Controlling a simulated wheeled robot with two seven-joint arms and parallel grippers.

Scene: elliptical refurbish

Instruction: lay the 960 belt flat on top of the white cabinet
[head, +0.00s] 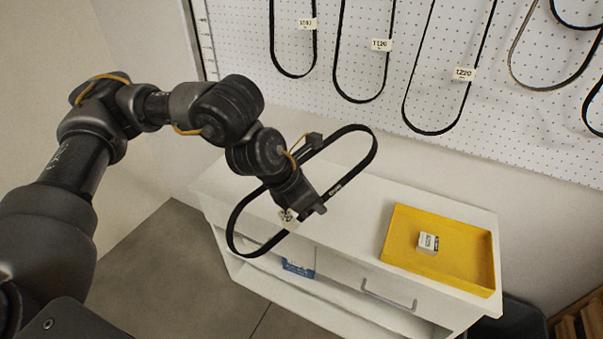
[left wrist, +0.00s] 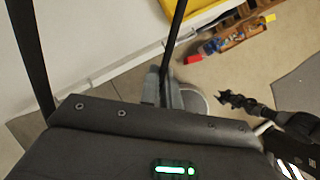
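A black belt (head: 352,174), a long narrow loop, is held in my left gripper (head: 303,212); its printed number is too small to read. The gripper is shut on one side of the loop. The loop is tilted, with its upper right end over the top of the white cabinet (head: 385,190) and its lower left end in front of the cabinet. In the left wrist view one strand of the belt (left wrist: 177,32) runs up from the fingers (left wrist: 160,88). What seems to be my right gripper (left wrist: 240,101) shows there, away from the cabinet; its fingers are unclear.
A yellow tray (head: 398,235) with a small white box (head: 428,243) takes up the cabinet top's right part. The left part is clear. Several belts hang on the pegboard (head: 560,120) behind. The cabinet front has a handle (head: 388,296). A wooden crate stands at lower right.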

